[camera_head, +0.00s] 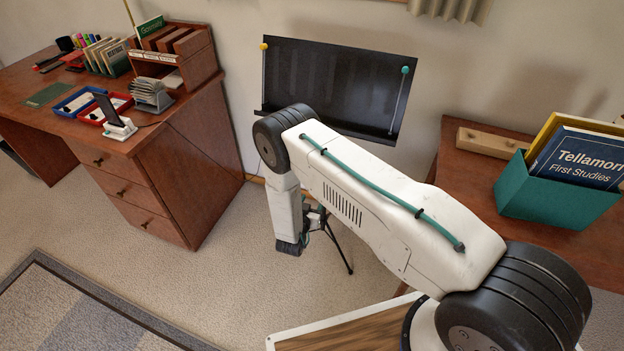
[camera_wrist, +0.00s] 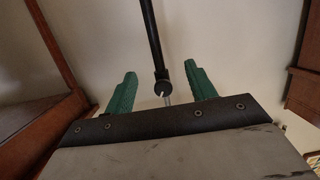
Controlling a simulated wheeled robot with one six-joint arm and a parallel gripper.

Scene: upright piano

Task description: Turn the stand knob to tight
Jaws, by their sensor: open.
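The black music stand (camera_head: 335,85) stands by the wall in the head view, with a thin leg (camera_head: 342,252) showing below my arm. In the wrist view, its dark pole (camera_wrist: 150,40) runs down from the top edge to a small round dark knob (camera_wrist: 162,86) with a pale line on its face. A thin grey rod shows beside the knob. My gripper (camera_wrist: 160,70) is open, with one green finger on each side of the knob and visible gaps. I cannot tell the depth between fingers and knob. In the head view my arm hides the knob and most of the gripper.
A brown desk (camera_head: 185,160) with trays and an organizer stands at the left. A brown wooden surface (camera_head: 470,180) at the right holds a teal book box (camera_head: 548,198) and a wooden block (camera_head: 492,142).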

